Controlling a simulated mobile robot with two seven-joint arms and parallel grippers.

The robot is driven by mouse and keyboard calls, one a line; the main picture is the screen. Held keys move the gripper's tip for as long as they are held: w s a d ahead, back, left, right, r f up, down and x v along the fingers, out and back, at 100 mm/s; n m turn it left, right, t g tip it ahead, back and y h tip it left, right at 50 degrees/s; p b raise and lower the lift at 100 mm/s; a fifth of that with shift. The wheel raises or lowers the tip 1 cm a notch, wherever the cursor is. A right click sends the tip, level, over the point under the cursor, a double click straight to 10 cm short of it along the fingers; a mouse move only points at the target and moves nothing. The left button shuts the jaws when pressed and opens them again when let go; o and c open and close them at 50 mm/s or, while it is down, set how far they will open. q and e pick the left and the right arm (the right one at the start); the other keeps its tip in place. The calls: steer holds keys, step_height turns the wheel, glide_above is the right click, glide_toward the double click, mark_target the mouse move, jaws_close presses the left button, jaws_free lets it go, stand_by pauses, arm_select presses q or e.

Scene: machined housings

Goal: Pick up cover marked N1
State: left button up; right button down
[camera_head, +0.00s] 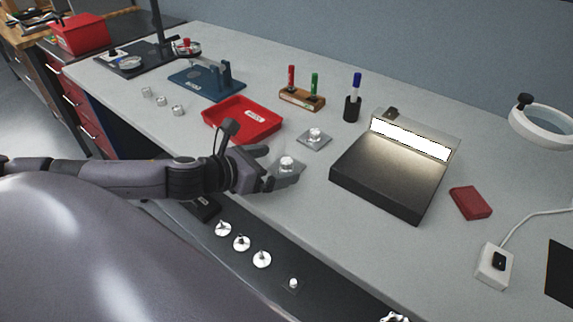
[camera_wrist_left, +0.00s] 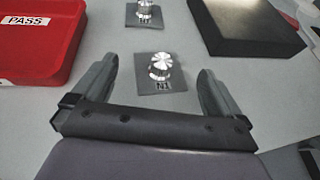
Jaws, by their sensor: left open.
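The cover marked N1 (camera_wrist_left: 161,74) is a grey square plate with a shiny ribbed knob on top; its N1 label faces my left wrist camera. It lies flat on the grey bench and also shows in the head view (camera_head: 287,164), partly behind my fingers. My left gripper (camera_wrist_left: 158,92) is open, with one finger to each side of the cover and clear space between. In the head view the left gripper (camera_head: 272,168) is low over the bench at the cover. A second similar cover (camera_head: 314,138) lies just beyond. My right gripper is not in view.
A red tray labelled PASS (camera_wrist_left: 35,35) is left of the gripper. A black lit inspection box (camera_head: 385,180) stands to the right. A pen holder (camera_head: 302,99) is behind. Several small metal parts (camera_head: 242,243) lie along the near, lower side.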

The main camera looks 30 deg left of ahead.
arm_select(q)
steer(key=shift+x, duration=1.25)
steer(key=c, duration=1.1)
steer(key=shift+s, duration=0.1)
steer(key=shift+c, duration=0.2)
